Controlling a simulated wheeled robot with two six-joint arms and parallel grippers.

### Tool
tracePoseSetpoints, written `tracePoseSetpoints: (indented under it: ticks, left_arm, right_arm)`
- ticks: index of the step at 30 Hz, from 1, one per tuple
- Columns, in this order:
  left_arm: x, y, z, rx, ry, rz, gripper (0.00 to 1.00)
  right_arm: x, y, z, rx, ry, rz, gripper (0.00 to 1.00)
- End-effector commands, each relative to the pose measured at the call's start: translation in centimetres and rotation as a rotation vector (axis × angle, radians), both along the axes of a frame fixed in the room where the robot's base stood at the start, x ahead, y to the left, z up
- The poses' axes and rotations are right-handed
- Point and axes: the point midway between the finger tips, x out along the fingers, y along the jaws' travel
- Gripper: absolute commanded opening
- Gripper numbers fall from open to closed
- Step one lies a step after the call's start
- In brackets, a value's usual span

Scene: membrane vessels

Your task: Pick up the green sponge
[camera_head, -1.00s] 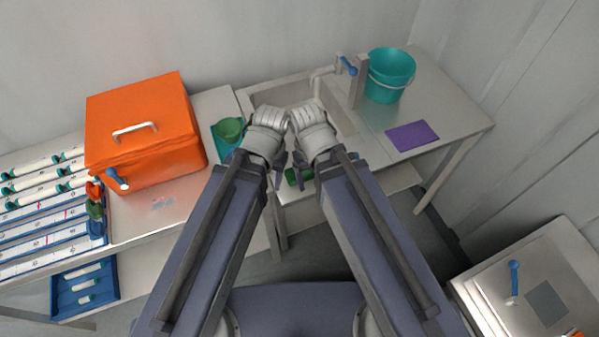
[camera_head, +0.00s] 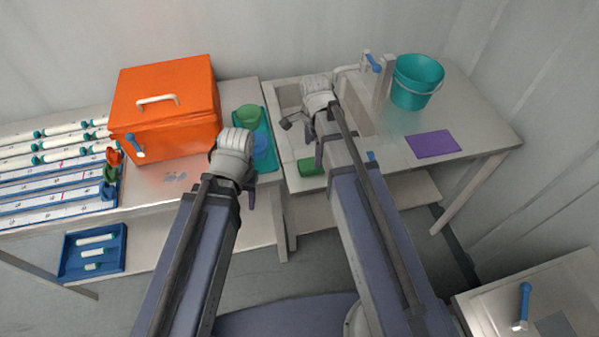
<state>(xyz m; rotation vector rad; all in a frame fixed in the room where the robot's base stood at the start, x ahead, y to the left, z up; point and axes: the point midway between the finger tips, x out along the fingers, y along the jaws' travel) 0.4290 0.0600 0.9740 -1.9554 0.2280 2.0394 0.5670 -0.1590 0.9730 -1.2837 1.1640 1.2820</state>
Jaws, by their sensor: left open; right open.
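The green sponge (camera_head: 311,166) lies at the front edge of the sink unit, just in front of the basin. My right gripper (camera_head: 304,138) is open over the near part of the basin, a little behind the sponge and apart from it in the picture; its height above is hard to tell. My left gripper (camera_head: 248,190) is over the right end of the left table, left of the sponge; its wrist and arm hide most of its jaws. It is open, and nothing shows in it.
A teal tray (camera_head: 266,173) with a green cup (camera_head: 248,116) and a blue cup (camera_head: 261,147) lies left of the sink (camera_head: 358,118). An orange box (camera_head: 165,107) stands further left. A teal bucket (camera_head: 416,82) and purple mat (camera_head: 433,144) are on the right counter.

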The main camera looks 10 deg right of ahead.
Motion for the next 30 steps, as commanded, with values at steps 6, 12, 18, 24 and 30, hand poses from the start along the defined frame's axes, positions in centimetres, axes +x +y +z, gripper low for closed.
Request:
tracePoseSetpoints:
  ticks: [6,12,18,24,30]
  left_arm:
    - [0.0,0.0,-0.2,0.0,0.0,0.0,0.5]
    - [0.0,0.0,-1.3,0.0,0.0,0.0,0.5]
    - [0.0,0.0,-2.9,0.0,0.0,0.0,0.5]
    - [0.0,0.0,-2.9,0.0,0.0,0.0,0.5]
    - [0.0,0.0,-4.5,0.0,0.0,0.0,0.5]
  right_arm:
    - [0.4,-0.5,-0.2,0.004,-0.003,-0.07,1.0]
    - [0.4,-0.5,-1.3,0.003,-0.003,-0.068,1.0]
    - [0.4,-0.5,-2.9,0.003,-0.002,-0.066,1.0]
    - [0.4,-0.5,-2.9,0.003,-0.002,-0.066,1.0]
    - [0.5,-0.6,-4.5,0.003,-0.002,-0.066,1.0]
